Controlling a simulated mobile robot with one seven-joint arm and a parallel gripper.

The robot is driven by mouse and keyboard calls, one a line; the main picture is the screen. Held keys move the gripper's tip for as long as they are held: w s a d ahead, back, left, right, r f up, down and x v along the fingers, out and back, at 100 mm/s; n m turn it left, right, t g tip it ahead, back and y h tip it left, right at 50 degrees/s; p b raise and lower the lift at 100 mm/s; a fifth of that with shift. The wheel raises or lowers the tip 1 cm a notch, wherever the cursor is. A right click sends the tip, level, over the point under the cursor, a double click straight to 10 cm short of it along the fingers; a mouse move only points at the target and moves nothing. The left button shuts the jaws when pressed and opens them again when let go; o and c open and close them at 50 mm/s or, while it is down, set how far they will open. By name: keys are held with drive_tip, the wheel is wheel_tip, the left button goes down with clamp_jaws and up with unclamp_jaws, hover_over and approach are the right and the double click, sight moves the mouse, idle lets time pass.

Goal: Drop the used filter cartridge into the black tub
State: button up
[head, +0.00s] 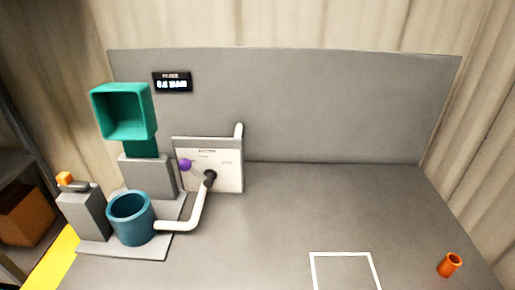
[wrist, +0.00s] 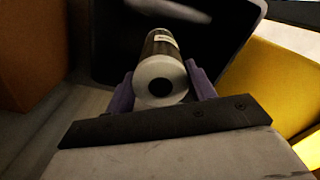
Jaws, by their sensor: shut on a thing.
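In the wrist view my gripper (wrist: 160,88) has its two purple fingers shut on the used filter cartridge (wrist: 160,76). The cartridge is a cylinder with a pale ring-shaped end, a dark centre hole and a light label on a dark grey body. It points away from the camera. Beyond it is the black tub (wrist: 103,45), with its dark inside facing me. The cartridge overlaps the tub in the picture; its height above the tub is hard to tell. My gripper, the cartridge and the tub are not in the head view.
A brown box (wrist: 30,50) is left of the tub, and a yellow surface (wrist: 275,90) is right of it. A pale, blurred shape (wrist: 170,9) shows at the tub's far side. In the head view, a teal bucket (head: 130,220) and an orange cup (head: 449,265) stand on the grey bench.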

wheel_tip(320, 180, down, 3)
drive_tip(key=shift+d+f+b, duration=0.1)
drive_tip(key=shift+b, duration=0.9)
drive_tip(key=o, duration=1.6)
